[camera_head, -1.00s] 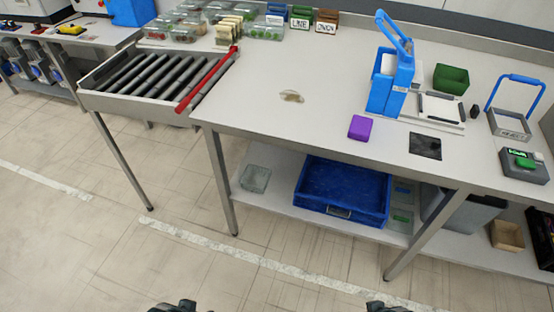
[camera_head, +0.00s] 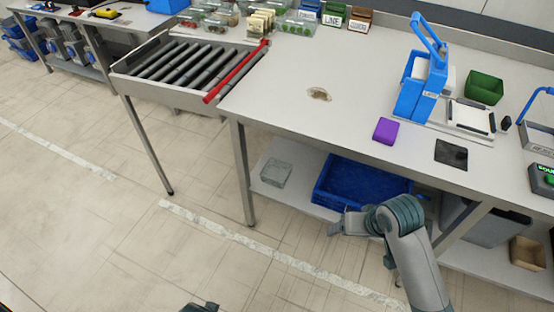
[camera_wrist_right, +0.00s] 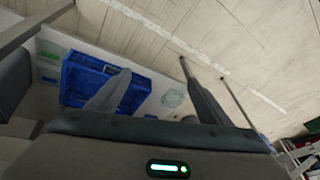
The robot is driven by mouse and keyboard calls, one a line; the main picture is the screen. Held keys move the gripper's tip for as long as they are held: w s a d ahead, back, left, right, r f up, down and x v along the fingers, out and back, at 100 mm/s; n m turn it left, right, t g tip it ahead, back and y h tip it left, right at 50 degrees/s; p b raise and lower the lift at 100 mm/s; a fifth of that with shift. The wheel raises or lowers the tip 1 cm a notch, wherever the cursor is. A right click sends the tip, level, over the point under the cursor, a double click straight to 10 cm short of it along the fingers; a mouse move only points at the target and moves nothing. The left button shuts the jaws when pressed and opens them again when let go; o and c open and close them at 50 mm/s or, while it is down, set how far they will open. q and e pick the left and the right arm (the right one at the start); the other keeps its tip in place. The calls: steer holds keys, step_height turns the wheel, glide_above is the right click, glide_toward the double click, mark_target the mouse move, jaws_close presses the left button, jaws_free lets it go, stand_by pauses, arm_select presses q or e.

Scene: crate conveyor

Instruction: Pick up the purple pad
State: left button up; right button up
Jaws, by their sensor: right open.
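The purple pad (camera_head: 385,130) lies flat on the white worktable (camera_head: 290,80), near its front edge and left of a black square. My right gripper (camera_head: 338,226) is open and empty, in front of the table and below its top, by the blue crate on the lower shelf. It is well below and left of the pad, apart from it. In the right wrist view its two grey fingers (camera_wrist_right: 152,92) stand wide apart. The pad is not in that view. Of my left arm only a small dark part shows at the bottom edge; its gripper is out of view.
A blue device (camera_head: 423,80) and a white tray (camera_head: 470,117) stand behind the pad. A black square (camera_head: 451,154) lies right of it. A blue crate (camera_head: 335,180) sits on the lower shelf; it also shows in the wrist view (camera_wrist_right: 85,80). The tabletop left of the pad is mostly clear.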

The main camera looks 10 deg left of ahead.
mark_target(387, 132)
steer(key=w+d+r+m+h, duration=0.1)
steer(key=w+r+m, duration=0.1)
steer(key=w+r, duration=1.15)
arm_select(q)
steer(key=s+a+f, duration=0.1)
steer(key=s+f, duration=0.7)
steer(key=f, duration=0.3)
steer(key=s+a+f, duration=0.1)
steer(key=s+f, duration=0.7)
steer(key=f, duration=0.3)
steer(key=shift+s+f+g, duration=0.2)
steer(key=shift+f+g, duration=0.1)
steer(key=shift+g, duration=0.1)
arm_select(e)
steer(key=w+d+r+m+h, duration=0.1)
steer(key=w+d+r, duration=0.2)
steer(key=w+r, duration=0.2)
steer(key=w+d+r+m+h, duration=0.1)
steer(key=w+r, duration=0.4)
steer(key=r, duration=0.6)
steer(key=d+m, duration=0.1)
steer(key=d, duration=0.1)
steer(key=shift+d+r+h, duration=0.3)
steer(key=shift+d+r, duration=0.05)
steer(key=shift+r, duration=0.05)
arm_select(q)
steer(key=shift+a, duration=0.1)
